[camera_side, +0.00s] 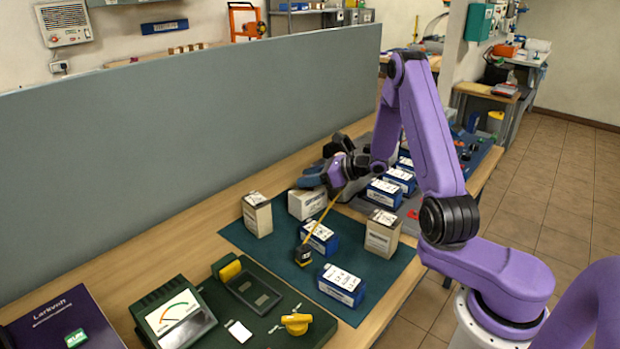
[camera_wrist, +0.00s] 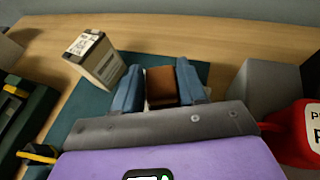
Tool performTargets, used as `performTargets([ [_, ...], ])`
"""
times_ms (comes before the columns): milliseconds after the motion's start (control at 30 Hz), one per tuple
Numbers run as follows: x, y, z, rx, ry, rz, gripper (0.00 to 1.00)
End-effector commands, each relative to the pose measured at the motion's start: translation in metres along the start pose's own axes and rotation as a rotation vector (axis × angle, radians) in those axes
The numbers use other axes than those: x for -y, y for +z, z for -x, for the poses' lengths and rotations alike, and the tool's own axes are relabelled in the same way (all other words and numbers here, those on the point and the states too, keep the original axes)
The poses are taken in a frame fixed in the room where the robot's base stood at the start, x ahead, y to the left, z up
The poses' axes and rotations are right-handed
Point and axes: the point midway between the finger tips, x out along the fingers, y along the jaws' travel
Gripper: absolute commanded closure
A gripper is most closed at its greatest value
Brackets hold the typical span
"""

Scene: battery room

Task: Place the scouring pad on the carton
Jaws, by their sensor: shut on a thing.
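My gripper (camera_wrist: 160,88) is shut on a brown block-like pad, which I take as the scouring pad (camera_wrist: 160,82), held between its two blue fingers in the wrist view. In the side view my gripper (camera_side: 318,178) is over the far part of the teal mat, and the pad cannot be made out. A low white box (camera_side: 307,206), possibly the carton, stands just below my gripper. A taller cream box (camera_side: 257,216) stands to its left and also shows at the left in the wrist view (camera_wrist: 97,62). Which box is the carton is not certain.
On the teal mat (camera_side: 385,283) are blue-and-white boxes (camera_side: 341,285), a taller pale box (camera_side: 382,233) and a tape measure (camera_side: 304,255) with its yellow tape out. A meter (camera_side: 175,313) stands front left. A grey partition (camera_side: 180,140) runs behind.

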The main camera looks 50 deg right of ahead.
Motion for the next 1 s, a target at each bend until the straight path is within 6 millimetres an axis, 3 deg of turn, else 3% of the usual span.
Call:
performTargets([
  [433,0.000,-0.005,-0.002,0.001,-0.001,0.000,0.88],
  [467,0.000,-0.005,-0.002,0.001,-0.001,0.000,0.55],
  [533,0.000,-0.005,-0.002,0.001,-0.001,0.001,0.33],
  [933,0.000,-0.001,0.000,0.001,-0.002,0.002,0.33],
  [1000,0.002,-0.002,0.009,0.000,-0.005,-0.002,0.33],
])
